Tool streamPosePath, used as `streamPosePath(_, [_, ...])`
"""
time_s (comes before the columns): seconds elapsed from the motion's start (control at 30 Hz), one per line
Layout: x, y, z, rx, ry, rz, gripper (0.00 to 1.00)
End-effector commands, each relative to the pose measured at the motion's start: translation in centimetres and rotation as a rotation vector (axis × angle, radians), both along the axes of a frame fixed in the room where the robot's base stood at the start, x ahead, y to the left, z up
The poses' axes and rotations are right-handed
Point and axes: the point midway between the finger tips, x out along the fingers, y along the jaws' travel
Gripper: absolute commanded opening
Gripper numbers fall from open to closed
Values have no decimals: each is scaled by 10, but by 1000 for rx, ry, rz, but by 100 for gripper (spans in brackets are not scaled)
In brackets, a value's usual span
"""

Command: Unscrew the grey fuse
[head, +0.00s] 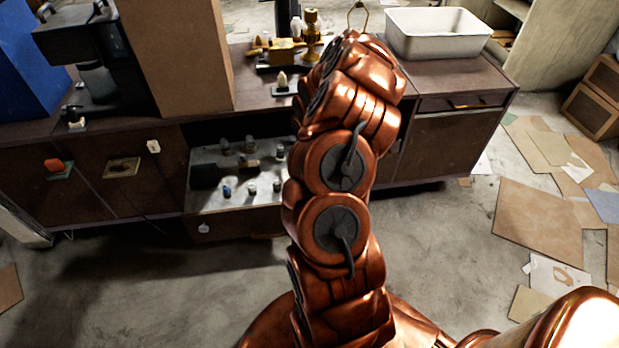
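A pale panel (204,160) sits in an open recess of the dark cabinet, left of my arm. Several small fuse-like pieces stand on it: one is blue (227,191), and others look grey or whitish, such as one at the front (252,188) and one beside it (277,185). They are too small to tell which is the grey fuse or whether it is screwed in. My copper arm rises through the middle of the view and covers the area right of the panel. My gripper does not show; the arm's upper links hide that region.
The brown cabinet (445,150) spans the back. On its top are a tall cardboard box (180,55), a black machine (95,60), brass items (285,52), a small white-tipped piece on a green base (282,88) and a white basin (437,45). Papers (537,225) litter the right floor.

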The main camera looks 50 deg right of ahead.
Motion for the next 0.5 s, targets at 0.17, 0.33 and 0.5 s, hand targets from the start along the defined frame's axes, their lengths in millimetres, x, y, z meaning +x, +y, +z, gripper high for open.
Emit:
streamPosePath(0.17, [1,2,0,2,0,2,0])
streamPosePath(0.33, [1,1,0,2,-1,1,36])
streamPosePath(0.5, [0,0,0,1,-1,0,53])
